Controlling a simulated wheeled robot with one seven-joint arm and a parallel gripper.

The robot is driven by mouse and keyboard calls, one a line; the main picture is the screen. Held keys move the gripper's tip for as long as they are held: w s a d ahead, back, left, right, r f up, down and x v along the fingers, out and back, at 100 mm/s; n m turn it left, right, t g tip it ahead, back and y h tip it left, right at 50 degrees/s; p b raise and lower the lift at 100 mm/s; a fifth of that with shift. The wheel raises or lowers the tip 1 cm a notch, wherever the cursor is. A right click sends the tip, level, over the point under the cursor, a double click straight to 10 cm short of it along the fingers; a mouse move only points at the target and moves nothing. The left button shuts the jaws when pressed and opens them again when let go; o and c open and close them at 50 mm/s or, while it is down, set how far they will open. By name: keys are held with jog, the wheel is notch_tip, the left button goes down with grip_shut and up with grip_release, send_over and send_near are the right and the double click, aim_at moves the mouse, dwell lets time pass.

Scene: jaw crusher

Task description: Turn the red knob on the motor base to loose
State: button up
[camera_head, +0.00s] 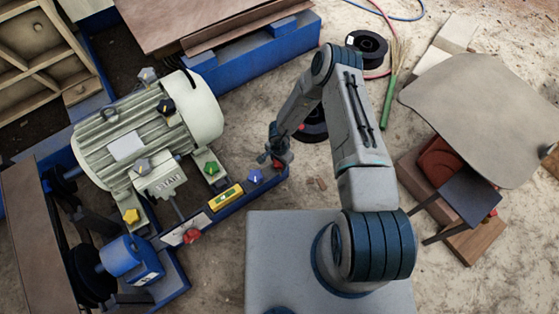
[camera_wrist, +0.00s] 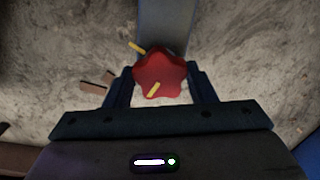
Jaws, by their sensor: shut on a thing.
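A red star-shaped knob (camera_wrist: 162,74) with yellow marks at its upper left and lower edge sits between the fingers of my gripper (camera_wrist: 160,88) in the wrist view. The fingers are shut on its sides. A grey-blue beam runs up behind it. In the head view my gripper (camera_head: 277,159) is at the right end of the blue motor base (camera_head: 284,175), and only a little of the held red knob shows there. Another red knob (camera_head: 192,236) is on the front of the base, apart from my gripper.
A pale green motor (camera_head: 130,140) stands on the base. Blue (camera_head: 254,177), yellow (camera_head: 131,216) and green (camera_head: 211,169) knobs and a yellow level (camera_head: 226,197) are around it. A black spool (camera_head: 367,47), a green broom (camera_head: 390,95) and boards lie on the sandy ground.

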jog(key=shift+w+d, duration=0.1)
jog(key=shift+w, duration=0.1)
jog(key=o, duration=1)
jog(key=shift+s, duration=0.1)
notch_tip(320, 180, up, 14)
jog(key=p, duration=0.5)
jog(key=shift+f, duration=0.1)
